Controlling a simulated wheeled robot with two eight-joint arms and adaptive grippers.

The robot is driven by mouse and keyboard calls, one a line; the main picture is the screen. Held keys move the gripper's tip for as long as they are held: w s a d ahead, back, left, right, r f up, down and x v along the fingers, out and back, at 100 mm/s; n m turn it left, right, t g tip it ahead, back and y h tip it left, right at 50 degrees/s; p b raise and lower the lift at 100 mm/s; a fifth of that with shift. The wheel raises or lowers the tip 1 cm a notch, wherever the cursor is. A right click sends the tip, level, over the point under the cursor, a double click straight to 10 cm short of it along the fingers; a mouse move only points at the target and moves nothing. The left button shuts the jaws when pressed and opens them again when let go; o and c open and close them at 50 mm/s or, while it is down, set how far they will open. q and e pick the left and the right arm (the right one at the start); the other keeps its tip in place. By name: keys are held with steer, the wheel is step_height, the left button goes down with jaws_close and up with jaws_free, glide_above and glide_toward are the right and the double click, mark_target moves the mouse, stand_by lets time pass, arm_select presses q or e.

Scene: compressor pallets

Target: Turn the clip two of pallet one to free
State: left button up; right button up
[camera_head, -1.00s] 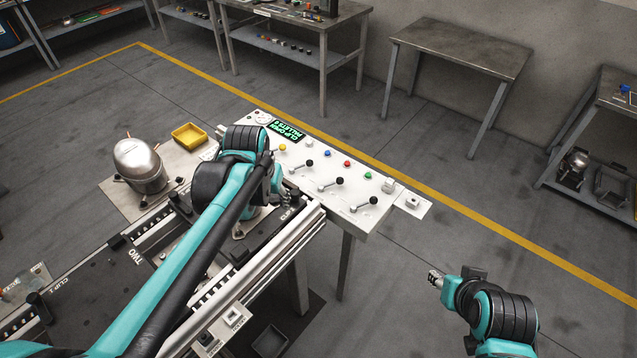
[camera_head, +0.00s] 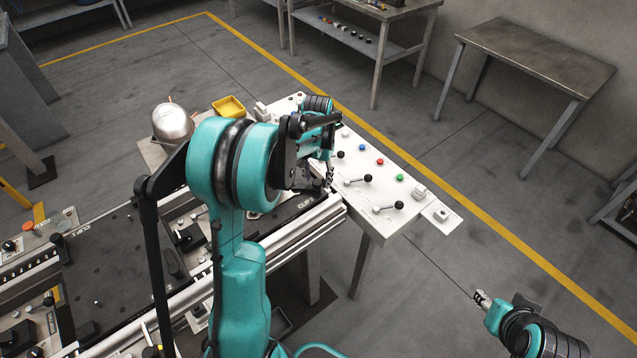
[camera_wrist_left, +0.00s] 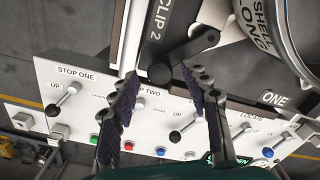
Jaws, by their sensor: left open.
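Clip two is a black lever (camera_wrist_left: 190,46) with a round black knob at its end, beside the "CLIP 2" label in the left wrist view. My left gripper (camera_wrist_left: 160,76) is open, its fingertips on either side of the knob end in the picture; I cannot tell whether they touch it. Pallet one (camera_wrist_left: 240,85) is a dark plate marked "ONE". In the head view my left gripper (camera_head: 329,174) is over the pallet's far end, and my arm hides the clip. My right gripper (camera_head: 483,298) is small at lower right, away from the pallet; its jaws are unclear.
A white control panel (camera_head: 410,183) with levers and coloured buttons adjoins the pallet end. A metal dome (camera_head: 172,122) and a yellow tray (camera_head: 229,106) stand behind my left arm. A curved metal shell (camera_wrist_left: 296,40) is close to the clip. An empty table (camera_head: 535,55) stands at the back right.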

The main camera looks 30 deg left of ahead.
arm_select(q)
steer(key=shift+f, duration=0.8)
jaws_close()
